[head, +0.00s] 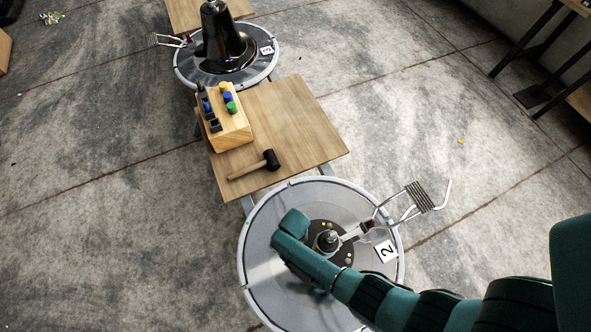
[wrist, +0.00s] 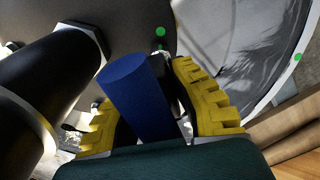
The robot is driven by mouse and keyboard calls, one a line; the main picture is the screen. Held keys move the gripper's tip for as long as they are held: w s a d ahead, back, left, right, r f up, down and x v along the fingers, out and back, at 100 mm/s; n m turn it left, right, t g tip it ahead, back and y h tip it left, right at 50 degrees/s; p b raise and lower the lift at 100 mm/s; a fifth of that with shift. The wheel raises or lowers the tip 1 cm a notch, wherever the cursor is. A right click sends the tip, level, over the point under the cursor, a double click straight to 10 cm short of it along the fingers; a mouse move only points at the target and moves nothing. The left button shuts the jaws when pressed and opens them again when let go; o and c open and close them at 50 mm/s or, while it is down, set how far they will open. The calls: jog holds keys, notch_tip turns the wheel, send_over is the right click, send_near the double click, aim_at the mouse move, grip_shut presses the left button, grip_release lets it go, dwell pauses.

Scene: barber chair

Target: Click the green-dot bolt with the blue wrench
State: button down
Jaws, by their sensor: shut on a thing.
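In the wrist view my gripper (wrist: 152,112) has its yellow ribbed fingers on both sides of the thick blue handle of the wrench (wrist: 138,98). The wrench's working end is not clearly visible. A green dot (wrist: 160,32) shows on the dark plate beyond the handle's upper end. A bolt under or beside this dot cannot be made out clearly. In the head view my teal arm reaches over the round base labelled 2 (head: 259,221), left of its central post (head: 327,240). My fingers and the wrench are hidden there.
A thick black post (wrist: 50,80) stands close on the left in the wrist view. A footrest (head: 420,197) juts from the base's right side. Behind it, a wooden board (head: 290,110) carries a mallet (head: 255,166) and a tool block (head: 232,133). Another chair base (head: 185,66) stands farther back.

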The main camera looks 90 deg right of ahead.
jog(key=shift+m, duration=1.1)
jog(key=m, duration=0.3)
jog(key=shift+w+d+r+m+p, duration=0.1)
jog(key=shift+m+p, duration=0.2)
jog(key=n, duration=0.3)
jog(key=shift+n, duration=0.3)
notch_tip(320, 180, up, 5)
jog(key=p, duration=0.5)
jog(key=shift+r, duration=0.1)
